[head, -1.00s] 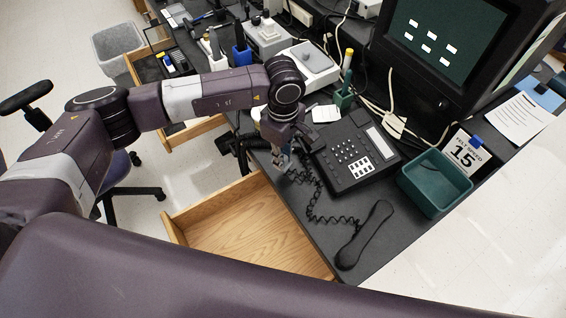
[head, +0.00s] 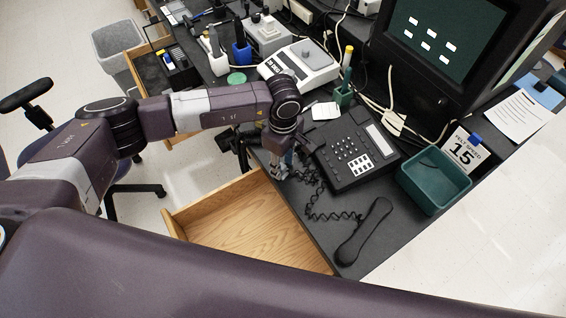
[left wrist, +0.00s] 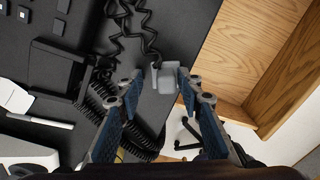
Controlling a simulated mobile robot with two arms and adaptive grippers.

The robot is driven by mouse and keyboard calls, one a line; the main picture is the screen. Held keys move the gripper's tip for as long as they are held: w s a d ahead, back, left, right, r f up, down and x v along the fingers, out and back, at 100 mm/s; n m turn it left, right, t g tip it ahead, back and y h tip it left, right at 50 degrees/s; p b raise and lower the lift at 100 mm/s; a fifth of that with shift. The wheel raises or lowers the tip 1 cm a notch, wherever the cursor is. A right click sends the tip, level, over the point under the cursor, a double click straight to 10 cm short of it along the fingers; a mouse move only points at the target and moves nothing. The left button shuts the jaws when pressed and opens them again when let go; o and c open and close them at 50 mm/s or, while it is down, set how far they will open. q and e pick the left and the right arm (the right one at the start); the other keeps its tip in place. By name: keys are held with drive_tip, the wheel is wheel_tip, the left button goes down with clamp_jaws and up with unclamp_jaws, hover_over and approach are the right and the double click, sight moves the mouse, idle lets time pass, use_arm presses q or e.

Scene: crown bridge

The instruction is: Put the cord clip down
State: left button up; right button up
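The cord clip (left wrist: 175,92) is a small light grey block at the desk's front edge, beside the drawer opening. The black coiled cord (left wrist: 148,40) runs to it in the left wrist view and across the desk in the head view (head: 330,215). My left gripper (left wrist: 160,80) points down over the desk edge. Its two fingers stand apart on either side of the clip, with a gap at the left finger; the right finger is very close, and contact there is unclear. In the head view my left gripper (head: 279,170) largely hides the clip. My right gripper is out of view.
The black desk phone (head: 350,150) stands right of my left gripper, with its handset (head: 363,231) lying off it. An open, empty wooden drawer (head: 245,228) lies below the desk edge. A green bin (head: 434,182) and a scale (head: 303,65) stand further off.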

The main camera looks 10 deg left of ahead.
sight(283, 164)
use_arm(q)
drive_tip(key=shift+r+p, duration=0.25)
drive_tip(key=shift+p, duration=0.1)
wheel_tip(283, 164, up, 12)
drive_tip(key=b, duration=0.3)
drive_tip(key=shift+f, duration=0.15)
idle(0.3)
